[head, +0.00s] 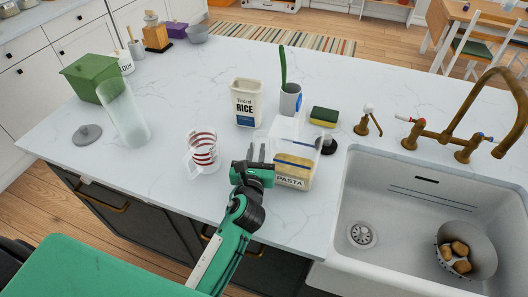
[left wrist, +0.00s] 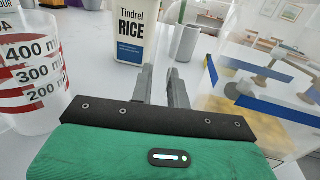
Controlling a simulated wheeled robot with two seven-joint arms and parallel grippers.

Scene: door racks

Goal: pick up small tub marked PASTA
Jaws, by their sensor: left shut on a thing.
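The small clear tub marked PASTA (head: 292,182) stands on the counter left of the sink. It has a white label, yellow contents and a blue band. In the left wrist view the tub (left wrist: 260,125) fills the right side, close beside the fingers. My left gripper (head: 257,152) is at the tub's left side, low over the counter. Its fingers (left wrist: 162,85) are close together and shut on the tub; the exact contact on the clear wall is hard to see. My right gripper is not in view.
A measuring cup (head: 203,155) stands just left of my gripper. A RICE tub (head: 246,106), grey cup (head: 290,100) and sponge (head: 323,116) stand behind. The sink (head: 400,215) opens to the right.

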